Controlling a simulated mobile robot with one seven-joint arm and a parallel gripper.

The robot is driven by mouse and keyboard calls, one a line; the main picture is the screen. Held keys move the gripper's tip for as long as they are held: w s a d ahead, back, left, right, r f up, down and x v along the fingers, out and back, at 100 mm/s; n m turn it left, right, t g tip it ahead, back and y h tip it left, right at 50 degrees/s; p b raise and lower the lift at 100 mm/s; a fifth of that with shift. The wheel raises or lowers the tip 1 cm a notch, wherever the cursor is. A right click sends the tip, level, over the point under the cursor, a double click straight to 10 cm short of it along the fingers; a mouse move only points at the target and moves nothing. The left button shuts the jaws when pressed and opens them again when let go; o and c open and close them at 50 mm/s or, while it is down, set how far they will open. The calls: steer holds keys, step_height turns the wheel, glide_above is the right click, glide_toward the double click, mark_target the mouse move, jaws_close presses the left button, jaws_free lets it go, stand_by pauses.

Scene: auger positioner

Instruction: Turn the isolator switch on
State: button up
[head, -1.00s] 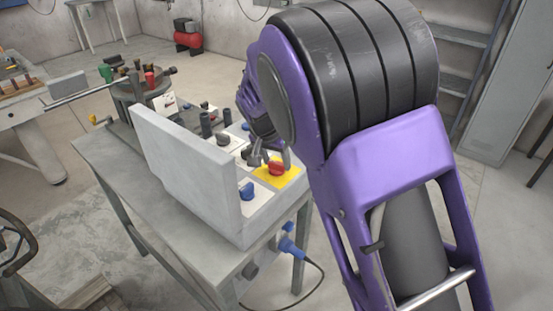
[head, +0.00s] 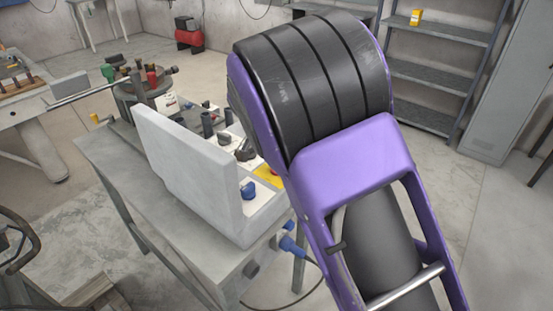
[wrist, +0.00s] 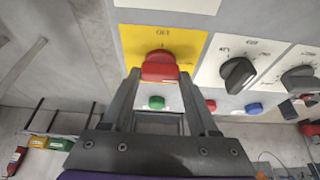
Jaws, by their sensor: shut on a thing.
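The isolator switch is a red knob (wrist: 160,68) on a yellow plate (wrist: 190,42), seen at upper centre in the wrist view. A small label, apparently OFF, is on the plate above the knob. My gripper (wrist: 159,75) has one finger on each side of the red knob and is shut on it. In the head view only part of the yellow plate (head: 268,175) shows; my arm hides the red knob there.
Black selector knobs (wrist: 239,75) and a blue knob (wrist: 254,109) sit right of the yellow plate in the wrist view. A green button (wrist: 156,102) shows between my fingers. In the head view, a raised grey panel (head: 190,165) stands left of the controls on the bench (head: 110,160).

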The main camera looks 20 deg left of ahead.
steer(key=o, duration=1.4)
steer(key=shift+c, duration=0.2)
steer(key=p+v, duration=0.1)
steer(key=v, duration=1.6)
steer(key=shift+s+r+p, duration=0.15)
steer(key=shift+s+p, duration=0.05)
steer(key=shift+p, duration=0.2)
